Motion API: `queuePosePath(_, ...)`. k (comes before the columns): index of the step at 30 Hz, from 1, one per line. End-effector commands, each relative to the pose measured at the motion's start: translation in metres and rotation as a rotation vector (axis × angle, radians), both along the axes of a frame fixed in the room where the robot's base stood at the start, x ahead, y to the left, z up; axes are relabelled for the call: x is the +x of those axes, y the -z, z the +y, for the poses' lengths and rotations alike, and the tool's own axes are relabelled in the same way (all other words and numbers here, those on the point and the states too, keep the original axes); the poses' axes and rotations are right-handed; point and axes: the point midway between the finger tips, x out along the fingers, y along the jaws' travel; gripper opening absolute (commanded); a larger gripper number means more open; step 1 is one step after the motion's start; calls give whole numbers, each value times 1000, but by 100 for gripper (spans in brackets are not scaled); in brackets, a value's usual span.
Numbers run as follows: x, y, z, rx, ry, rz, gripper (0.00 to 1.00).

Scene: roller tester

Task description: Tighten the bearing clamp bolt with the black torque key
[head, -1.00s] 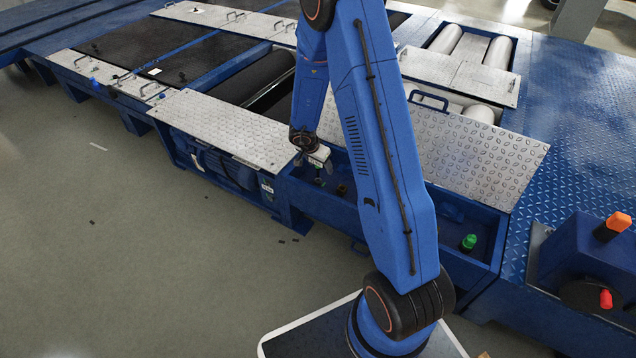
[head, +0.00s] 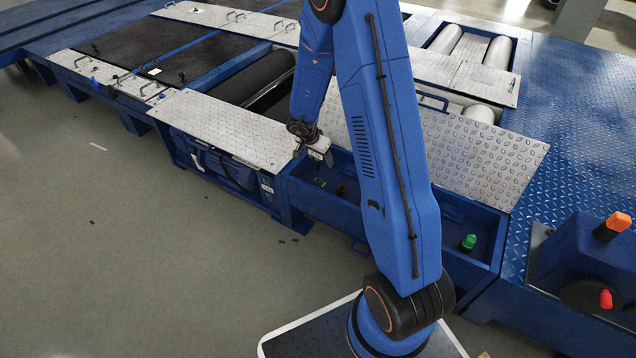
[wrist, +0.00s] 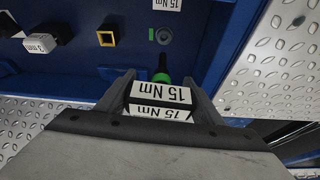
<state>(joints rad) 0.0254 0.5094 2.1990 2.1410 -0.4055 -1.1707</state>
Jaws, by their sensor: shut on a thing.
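My gripper (wrist: 159,80) is shut on a torque key (wrist: 160,97). The key has a dark block head with white "15 Nm" labels, a green collar and a black shaft pointing away from the gripper. In the wrist view a round grey bolt (wrist: 164,36) sits just beyond the shaft's tip, beside a "15 Nm" label (wrist: 167,4) and a small green mark. The tip looks apart from the bolt. In the head view my gripper (head: 318,152) is over the left part of the open blue bay (head: 337,214), and the key is mostly hidden.
A green-topped part (head: 468,242) stands at the bay's right end. A raised tread-plate lid (head: 480,160) leans behind the bay.

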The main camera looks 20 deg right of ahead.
Motion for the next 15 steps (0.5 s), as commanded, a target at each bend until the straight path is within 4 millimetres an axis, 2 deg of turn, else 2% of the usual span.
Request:
queuePosePath(11, 0, -2, 0, 0, -10, 0, 7)
queuePosePath(15, 0, -2, 0, 0, -147, 0, 7)
